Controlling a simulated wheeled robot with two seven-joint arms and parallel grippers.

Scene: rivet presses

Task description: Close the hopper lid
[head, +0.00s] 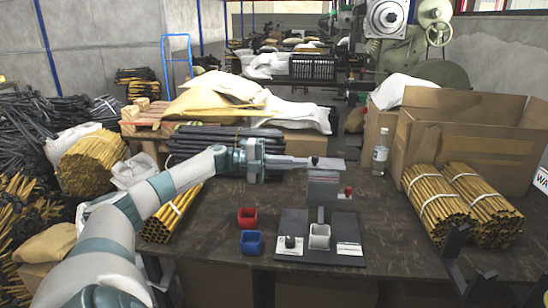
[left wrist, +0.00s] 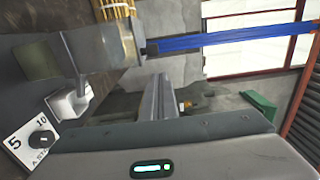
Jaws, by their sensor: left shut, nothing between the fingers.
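The rivet press (head: 322,190) stands on a dark base plate on the table, with a pale flat plate at its top (head: 328,164) that looks like the hopper lid. The lid's exact angle is hard to tell. My left gripper (head: 312,162) reaches in from the left, shut and empty, with its fingertips at the left side of the press top. I cannot tell whether they touch it. In the left wrist view the shut fingers (left wrist: 158,100) point away, and the press (left wrist: 95,50) is at the left. Dark parts at the lower right may be my right gripper (head: 490,275).
A grey bin (head: 319,236) sits at the press front. A red bin (head: 247,217) and a blue bin (head: 251,242) stand left of it. A bottle (head: 380,152), cardboard box (head: 470,145) and rod bundles (head: 437,198) stand to the right. The front left tabletop is clear.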

